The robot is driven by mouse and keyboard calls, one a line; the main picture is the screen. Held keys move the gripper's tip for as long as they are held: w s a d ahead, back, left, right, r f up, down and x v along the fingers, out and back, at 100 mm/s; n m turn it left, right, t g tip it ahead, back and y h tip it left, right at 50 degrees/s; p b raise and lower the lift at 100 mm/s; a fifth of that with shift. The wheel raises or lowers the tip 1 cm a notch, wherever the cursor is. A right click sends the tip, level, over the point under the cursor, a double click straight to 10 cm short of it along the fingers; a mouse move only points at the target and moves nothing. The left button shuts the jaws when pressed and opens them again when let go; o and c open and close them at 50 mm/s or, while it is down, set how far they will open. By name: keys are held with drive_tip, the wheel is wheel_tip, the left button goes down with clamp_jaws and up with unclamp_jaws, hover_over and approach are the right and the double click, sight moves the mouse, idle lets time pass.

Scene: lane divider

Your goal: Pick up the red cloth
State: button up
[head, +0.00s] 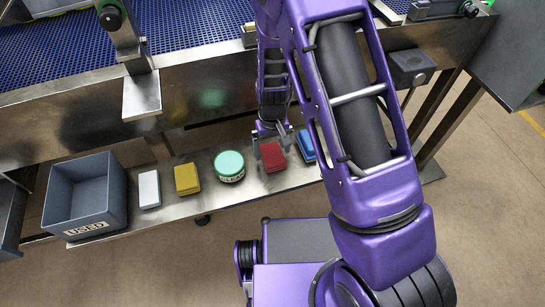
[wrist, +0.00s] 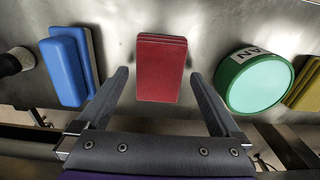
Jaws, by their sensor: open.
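The red cloth (head: 273,157) is a folded, layered block lying on the metal shelf (head: 172,216) below the conveyor. In the wrist view the red cloth (wrist: 161,68) is centred ahead, between the lines of the two fingers. My gripper (wrist: 160,82) is open and empty there, with one finger on each side of the cloth's near part and gaps on both sides.
Yellow (head: 187,178) and white (head: 149,189) cloths and a grey bin (head: 85,192) marked USED stand farther left. The conveyor frame (head: 200,92) overhangs behind.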

sight(273, 154)
drive_tip(key=shift+f, duration=0.65)
drive_tip(key=c, duration=1.2)
drive_tip(key=shift+r, duration=0.1)
wheel_tip(273, 154, up, 10)
drive_tip(key=shift+f+p, duration=0.1)
drive_tip(key=shift+p, duration=0.7)
